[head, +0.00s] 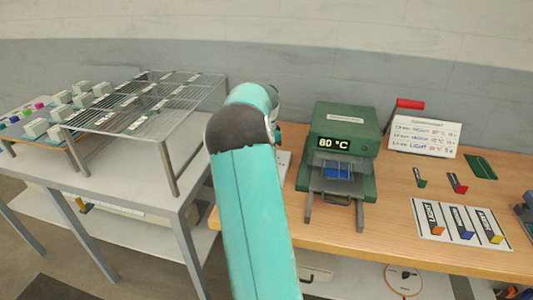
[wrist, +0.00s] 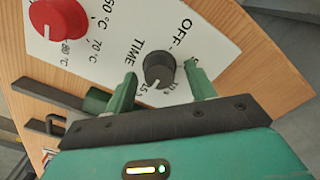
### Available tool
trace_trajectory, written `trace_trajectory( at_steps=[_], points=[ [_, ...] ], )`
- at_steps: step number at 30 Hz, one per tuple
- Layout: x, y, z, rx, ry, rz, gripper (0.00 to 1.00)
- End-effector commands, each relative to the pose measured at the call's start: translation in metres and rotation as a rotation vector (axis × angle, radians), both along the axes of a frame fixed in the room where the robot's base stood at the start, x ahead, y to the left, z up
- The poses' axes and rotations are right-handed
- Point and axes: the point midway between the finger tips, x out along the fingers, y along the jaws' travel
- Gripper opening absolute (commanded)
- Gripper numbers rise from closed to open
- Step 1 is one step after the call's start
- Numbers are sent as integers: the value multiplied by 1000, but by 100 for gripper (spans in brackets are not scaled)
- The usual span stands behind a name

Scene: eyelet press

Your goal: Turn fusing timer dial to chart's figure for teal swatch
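The fusing timer dial (wrist: 159,69) is a dark knob with a pale pointer line, on a white panel (wrist: 112,60) marked TIME and OFF in the wrist view. My gripper (wrist: 162,82) is open, its two green fingers on either side of the dial with small gaps showing. The pointer faces down-left, near a partly covered 15 mark. In the head view my arm hides the gripper and dial. The chart (head: 424,136) is a white board with several handwritten lines, its small figures hard to read. A small dark-green swatch (head: 420,182) lies below it; I cannot tell if it is teal.
A red dial (wrist: 58,18) with temperature marks is beside the timer. The green press (head: 343,130) displays 80 °C. A white mat (head: 433,231) marked LIGHT, MEDIUM and HEAVY, a red swatch (head: 457,183) and a green card (head: 481,167) lie right. A wire rack (head: 140,104) stands left.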

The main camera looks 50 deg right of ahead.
Motion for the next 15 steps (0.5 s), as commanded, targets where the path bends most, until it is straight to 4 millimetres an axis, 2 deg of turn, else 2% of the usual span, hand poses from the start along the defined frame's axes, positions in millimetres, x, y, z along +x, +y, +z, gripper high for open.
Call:
trace_trajectory(
  at_steps=[5,8,15],
  points=[
    [0,0,2,0,1,0,55],
    [0,0,12,0,0,0,55],
    [0,0,60,-2,-1,0,55]
  ],
)
